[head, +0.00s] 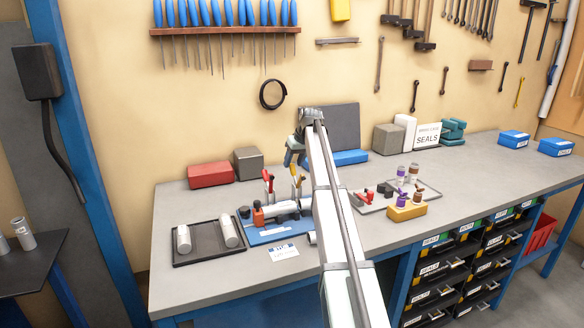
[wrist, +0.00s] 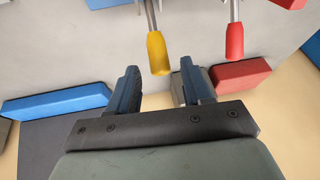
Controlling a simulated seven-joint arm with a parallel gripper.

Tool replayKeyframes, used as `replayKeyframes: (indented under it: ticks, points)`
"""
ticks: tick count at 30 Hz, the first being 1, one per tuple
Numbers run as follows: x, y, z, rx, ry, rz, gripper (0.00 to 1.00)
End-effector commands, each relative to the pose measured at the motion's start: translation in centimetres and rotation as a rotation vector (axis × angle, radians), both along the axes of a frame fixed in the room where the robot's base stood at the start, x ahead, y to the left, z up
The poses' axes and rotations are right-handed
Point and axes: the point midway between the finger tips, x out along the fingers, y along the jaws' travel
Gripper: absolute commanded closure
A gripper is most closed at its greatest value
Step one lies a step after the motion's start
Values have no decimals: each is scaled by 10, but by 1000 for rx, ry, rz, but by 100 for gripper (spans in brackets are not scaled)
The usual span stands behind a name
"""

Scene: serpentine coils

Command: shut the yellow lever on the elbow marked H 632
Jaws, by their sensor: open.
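The yellow lever (head: 295,184) stands upright on the pipework over a blue base (head: 262,238) in the head view. Its rounded grip (wrist: 157,52) shows in the wrist view, just beyond and between my fingertips. I cannot tell whether it is at their depth; neither finger visibly touches it. A red lever (head: 268,181) stands to its left in the head view and appears right of it in the wrist view (wrist: 234,42). My gripper (head: 292,158) is open and empty above the levers, and its two fingers show in the wrist view (wrist: 160,70). The H 632 marking is not legible.
A dark tray (head: 180,262) with pale cylinders lies left of the base. Behind stand a red box (head: 210,175), a grey block (head: 248,163) and a blue block (head: 350,157). My arm hides part of the bench.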

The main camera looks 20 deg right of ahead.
Motion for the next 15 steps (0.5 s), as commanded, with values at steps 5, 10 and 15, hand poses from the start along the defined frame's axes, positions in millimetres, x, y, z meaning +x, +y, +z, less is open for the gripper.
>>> replayKeyframes:
  ticks: [5, 10, 15]
  points:
    - [8, 3, -19, 0, 1, 0, 50]
    - [11, 4, -26, 0, -1, 0, 50]
    - [11, 5, -28, 0, -1, 0, 50]
